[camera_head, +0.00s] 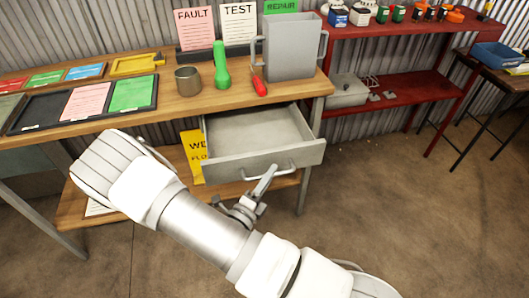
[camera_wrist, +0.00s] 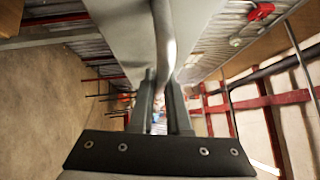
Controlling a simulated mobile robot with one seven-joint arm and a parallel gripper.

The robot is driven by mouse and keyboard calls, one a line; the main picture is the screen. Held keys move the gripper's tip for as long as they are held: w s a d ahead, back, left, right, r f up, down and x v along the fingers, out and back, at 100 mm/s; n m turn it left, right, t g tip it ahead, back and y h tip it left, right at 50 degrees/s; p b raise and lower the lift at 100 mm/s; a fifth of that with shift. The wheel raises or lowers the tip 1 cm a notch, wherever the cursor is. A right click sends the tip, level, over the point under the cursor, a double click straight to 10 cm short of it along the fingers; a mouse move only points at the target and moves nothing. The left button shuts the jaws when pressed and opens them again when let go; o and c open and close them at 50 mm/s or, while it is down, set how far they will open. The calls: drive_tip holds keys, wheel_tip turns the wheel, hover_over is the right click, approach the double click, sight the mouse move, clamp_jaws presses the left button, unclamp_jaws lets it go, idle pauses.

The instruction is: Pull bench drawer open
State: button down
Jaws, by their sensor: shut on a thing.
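The grey bench drawer (camera_head: 303,155) stands pulled out from under the wooden bench top, and its empty-looking inside shows in the head view. Its bar handle (camera_head: 287,170) runs across the drawer front. My gripper (camera_head: 268,176) is at the handle, with its jaws shut on the bar. In the wrist view, the handle bar (camera_wrist: 165,40) runs down between my two fingers (camera_wrist: 160,100), close to the grey drawer front (camera_wrist: 127,28). My arm hides part of the space below the drawer in the head view.
On the bench top (camera_head: 205,104) stand a metal cup (camera_head: 188,80), a green torch (camera_head: 220,67), a red-handled tool (camera_head: 259,84) and a grey two-handled container (camera_head: 290,50). A yellow sign (camera_head: 193,157) is left of the drawer. A red shelf (camera_head: 400,83) stands right. Floor is clear at right.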

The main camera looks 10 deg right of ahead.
drive_tip(key=shift+s, duration=1.8)
drive_tip(key=c, duration=0.9)
unclamp_jaws()
drive_tip(key=p+v, duration=0.1)
drive_tip(key=v, duration=1.6)
drive_tip(key=shift+s+a+f+p, duration=0.1)
drive_tip(key=shift+s+f+p, duration=0.1)
drive_tip(key=shift+p, duration=0.1)
